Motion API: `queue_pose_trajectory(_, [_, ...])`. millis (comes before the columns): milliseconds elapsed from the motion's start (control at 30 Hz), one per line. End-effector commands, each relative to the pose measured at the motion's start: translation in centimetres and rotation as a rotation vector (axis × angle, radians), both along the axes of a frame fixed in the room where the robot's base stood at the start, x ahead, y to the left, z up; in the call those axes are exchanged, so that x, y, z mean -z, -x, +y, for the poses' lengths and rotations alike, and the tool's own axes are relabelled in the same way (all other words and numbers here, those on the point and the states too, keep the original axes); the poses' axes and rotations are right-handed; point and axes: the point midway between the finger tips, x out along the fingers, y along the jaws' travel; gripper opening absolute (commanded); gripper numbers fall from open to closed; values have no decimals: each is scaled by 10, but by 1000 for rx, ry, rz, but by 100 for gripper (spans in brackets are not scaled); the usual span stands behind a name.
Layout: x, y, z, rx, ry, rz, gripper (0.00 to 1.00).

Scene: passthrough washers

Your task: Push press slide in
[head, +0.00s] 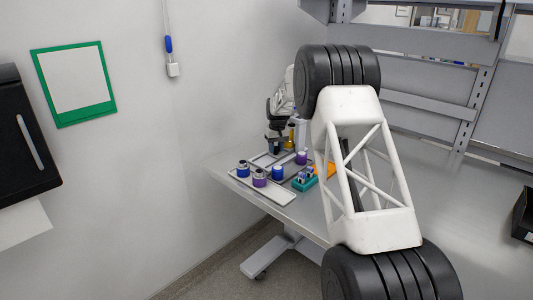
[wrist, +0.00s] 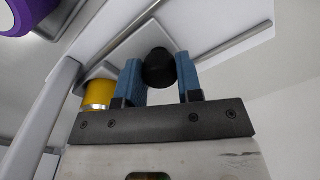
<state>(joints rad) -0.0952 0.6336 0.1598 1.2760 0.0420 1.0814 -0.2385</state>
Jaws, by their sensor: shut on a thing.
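My gripper (wrist: 158,76) has blue fingers, shut on a black round knob (wrist: 160,65) that sits between them in the wrist view. The knob appears to belong to the press slide; the rest of the slide cannot be told apart. A yellow cylinder (wrist: 98,92) with a metallic band is just left of the fingers, close to the left one. In the head view my gripper (head: 275,146) is small and dark at the far end of the bench, and what it holds is not clear there. A yellow part (head: 291,137) shows just right of it.
A long grey tray (head: 266,192) on the bench (head: 228,160) holds blue and purple cylinders (head: 260,178). Another blue cylinder (head: 278,172), a purple one (head: 301,158), a teal rack (head: 304,184) and an orange part (head: 329,170) stand nearby. The wall is close on the left.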

Motion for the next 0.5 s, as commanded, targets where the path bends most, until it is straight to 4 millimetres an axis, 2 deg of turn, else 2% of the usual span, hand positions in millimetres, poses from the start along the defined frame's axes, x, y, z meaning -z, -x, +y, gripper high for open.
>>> queue_pose_trajectory(33, [0, -7, -6, 2, -1, -3, 0])
queue_pose_trajectory(167, [-1, -17, -15, 0, -1, -3, 0])
queue_pose_trajectory(467, [-1, -19, -18, 0, 0, -4, 0])
queue_pose_trajectory(500, [-2, -19, -18, 0, -1, -5, 36])
